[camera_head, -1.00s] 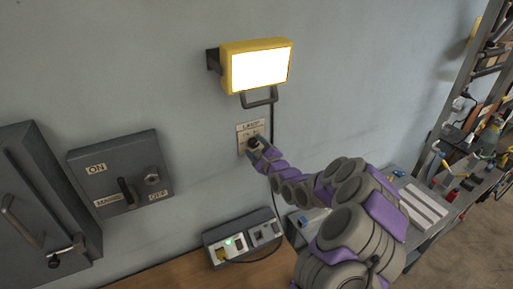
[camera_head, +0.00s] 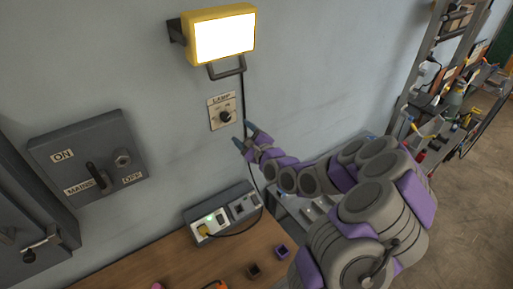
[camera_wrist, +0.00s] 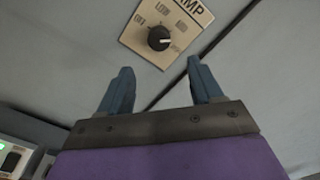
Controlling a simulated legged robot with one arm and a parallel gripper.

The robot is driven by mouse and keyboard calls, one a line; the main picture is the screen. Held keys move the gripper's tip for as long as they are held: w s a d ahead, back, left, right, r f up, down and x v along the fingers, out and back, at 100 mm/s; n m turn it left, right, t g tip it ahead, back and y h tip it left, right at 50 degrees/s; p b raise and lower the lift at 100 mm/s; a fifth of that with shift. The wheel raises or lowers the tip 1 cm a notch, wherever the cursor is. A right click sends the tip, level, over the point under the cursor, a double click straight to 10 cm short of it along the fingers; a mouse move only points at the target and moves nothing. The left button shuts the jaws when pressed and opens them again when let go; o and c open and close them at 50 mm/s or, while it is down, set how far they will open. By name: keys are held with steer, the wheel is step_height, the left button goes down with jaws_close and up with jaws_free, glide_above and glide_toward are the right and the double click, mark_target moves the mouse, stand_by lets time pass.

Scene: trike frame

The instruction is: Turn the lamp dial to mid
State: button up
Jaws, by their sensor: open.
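The lamp dial (camera_head: 225,116) is a round black knob on a cream plate (camera_head: 214,123) marked LAMP, fixed to the wall. In the wrist view the knob (camera_wrist: 159,38) sits above the fingertips, with a pale pointer mark directed to its right side. The printed positions around it are only partly legible. My gripper (camera_head: 245,134) is open and empty, just below and right of the plate, apart from the knob. Its two blue fingers also show in the wrist view (camera_wrist: 162,75). The yellow lamp (camera_head: 222,36) above is lit bright white.
A grey mains switch box (camera_head: 88,158) and another grey cabinet (camera_head: 25,200) are on the wall at left. A socket box (camera_head: 222,212) with a green light and a cable stands on the wooden bench (camera_head: 165,258) below. A cluttered shelf rack (camera_head: 428,90) stands at right.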

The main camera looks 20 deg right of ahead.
steer(key=s+d+b, duration=0.1)
steer(key=s+b, duration=0.5)
steer(key=s, duration=0.1)
steer(key=shift+s+d+b, duration=0.25)
steer(key=shift+s+b, duration=0.05)
steer(key=shift+b, duration=0.05)
steer(key=shift+f, duration=0.1)
